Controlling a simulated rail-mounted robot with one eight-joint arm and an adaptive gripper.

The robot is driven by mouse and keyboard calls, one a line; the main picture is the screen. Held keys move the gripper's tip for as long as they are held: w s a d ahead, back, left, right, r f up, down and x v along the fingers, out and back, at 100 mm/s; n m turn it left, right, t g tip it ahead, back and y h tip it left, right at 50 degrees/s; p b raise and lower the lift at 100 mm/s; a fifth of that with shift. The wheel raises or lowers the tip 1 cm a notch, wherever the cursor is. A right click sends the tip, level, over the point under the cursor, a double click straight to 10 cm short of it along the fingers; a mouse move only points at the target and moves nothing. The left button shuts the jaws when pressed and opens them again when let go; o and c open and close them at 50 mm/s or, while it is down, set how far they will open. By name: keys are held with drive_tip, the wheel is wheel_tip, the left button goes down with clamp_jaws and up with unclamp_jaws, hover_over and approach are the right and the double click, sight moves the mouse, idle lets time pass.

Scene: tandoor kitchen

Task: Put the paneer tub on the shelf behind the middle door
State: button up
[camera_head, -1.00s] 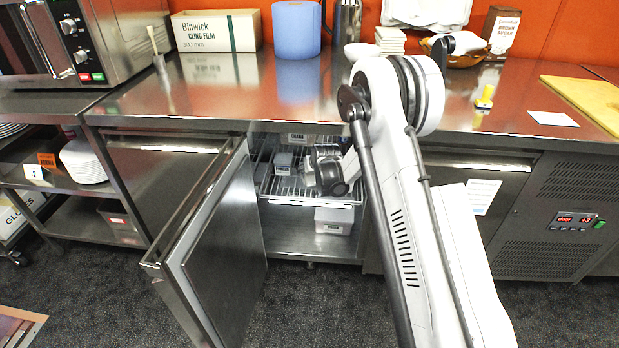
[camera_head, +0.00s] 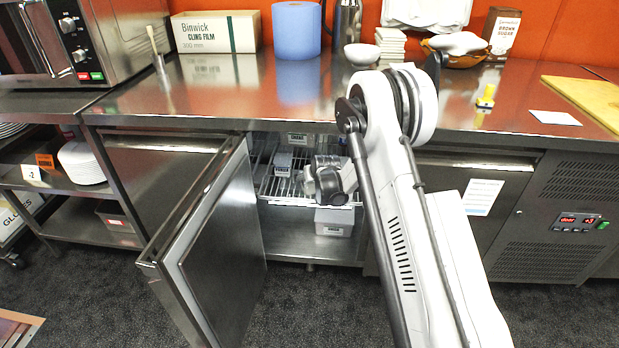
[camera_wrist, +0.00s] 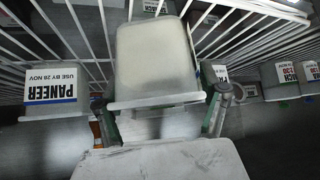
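The middle door (camera_head: 222,262) stands open. Behind it, a wire shelf (camera_head: 272,186) holds small grey tubs, one (camera_head: 283,161) left of my gripper. My gripper (camera_head: 328,182) is inside the compartment, low over the shelf. In the wrist view, a pale grey tub (camera_wrist: 155,60) lies straight ahead between the fingers (camera_wrist: 160,115). No readable label shows on it, and I cannot tell whether the fingers press on its sides. A tub labelled PANEER (camera_wrist: 56,95) is at the left of that view.
Labelled tubs (camera_wrist: 285,82) stand at the right of the wrist view, near the wire bars. Another tub (camera_head: 334,222) is on the compartment floor below the shelf. The worktop edge (camera_head: 280,127) runs above the opening. The open door bounds the left side.

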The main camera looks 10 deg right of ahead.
drive_tip(key=shift+r, duration=0.25)
drive_tip(key=p+v, duration=0.3)
drive_tip(key=v, duration=0.9)
drive_tip(key=shift+f, duration=0.1)
